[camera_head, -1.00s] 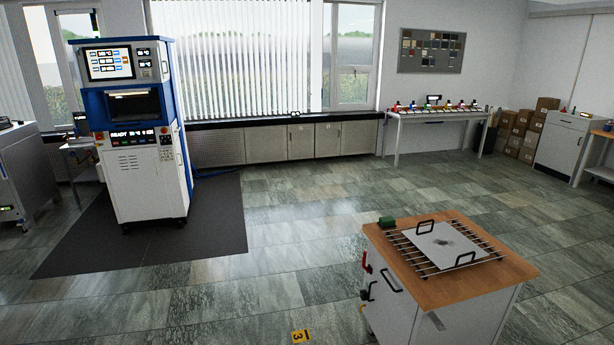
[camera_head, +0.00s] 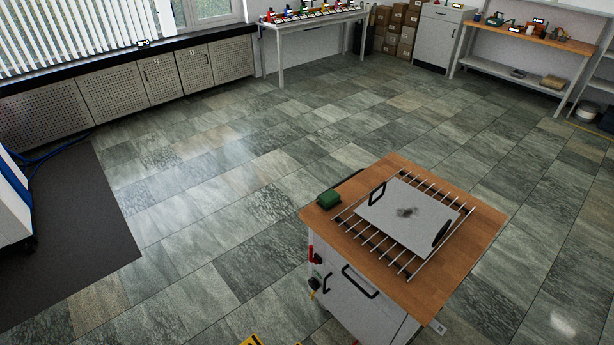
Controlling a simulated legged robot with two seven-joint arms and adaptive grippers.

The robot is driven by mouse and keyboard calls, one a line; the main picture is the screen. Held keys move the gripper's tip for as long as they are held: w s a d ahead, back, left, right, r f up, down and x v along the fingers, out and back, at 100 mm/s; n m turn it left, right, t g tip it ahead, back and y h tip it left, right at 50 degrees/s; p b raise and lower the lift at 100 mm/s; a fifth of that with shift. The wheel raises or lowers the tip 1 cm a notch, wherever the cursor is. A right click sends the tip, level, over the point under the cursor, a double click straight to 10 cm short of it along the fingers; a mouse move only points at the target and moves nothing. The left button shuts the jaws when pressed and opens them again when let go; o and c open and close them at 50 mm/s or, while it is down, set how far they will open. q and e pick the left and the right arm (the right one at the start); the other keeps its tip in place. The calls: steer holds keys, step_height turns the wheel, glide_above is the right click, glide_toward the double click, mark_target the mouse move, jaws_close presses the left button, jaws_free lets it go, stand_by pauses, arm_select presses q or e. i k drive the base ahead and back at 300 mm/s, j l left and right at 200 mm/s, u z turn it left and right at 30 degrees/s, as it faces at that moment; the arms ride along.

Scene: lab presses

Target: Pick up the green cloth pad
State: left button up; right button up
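A small dark green block, which looks like the green cloth pad (camera_head: 329,200), lies on the left corner of a wood-topped cabinet (camera_head: 462,262). It sits beside a metal rack (camera_head: 378,243) that bears a grey plate (camera_head: 391,221) with two black handles and a dark smudge in its middle. Nothing is touching the pad from above. Neither of my grippers shows in the head view.
The cabinet's left side carries red and black hand tools (camera_head: 315,270) and a black handle. Tiled floor (camera_head: 215,200) is open around it. A dark mat (camera_head: 75,240) lies at left. A long table (camera_head: 325,22) and a workbench (camera_head: 525,38) stand at the back.

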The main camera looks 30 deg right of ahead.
mark_target(331, 198)
steer(key=i+j+z, duration=0.1)
steer(key=i+z, duration=0.35)
steer(key=i+j+z, duration=0.45)
steer(key=i, duration=0.15)
steer(key=i+j+z, duration=0.35)
steer(key=z, duration=0.15)
steer(key=i, duration=0.1)
